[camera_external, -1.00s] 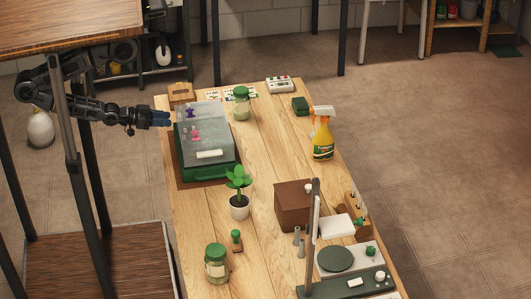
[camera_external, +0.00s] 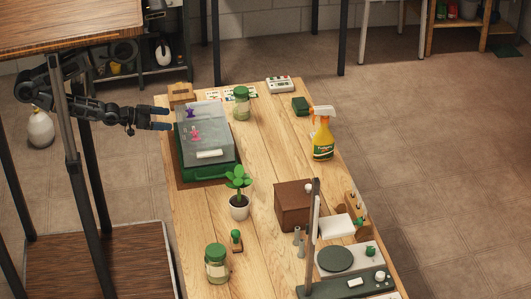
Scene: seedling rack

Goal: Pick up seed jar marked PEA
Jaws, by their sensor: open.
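Two glass jars with green lids stand upright on the wooden bench. One jar (camera_external: 241,106) is at the far end, behind the green propagator box. The other jar (camera_external: 216,266) is at the near left edge and has a pale label. The writing on either jar is too small to read, so I cannot tell which is marked PEA. My gripper (camera_external: 168,118) is open and empty, its fingers pointing right. In the picture it is at the left edge of the box, apart from both jars.
The green box (camera_external: 207,172) with a clear lid lies between my gripper and the far jar. A potted plant (camera_external: 239,206), a small green-handled stamp (camera_external: 236,241), a brown box (camera_external: 292,207) and a spray bottle (camera_external: 322,138) stand on the bench (camera_external: 265,150).

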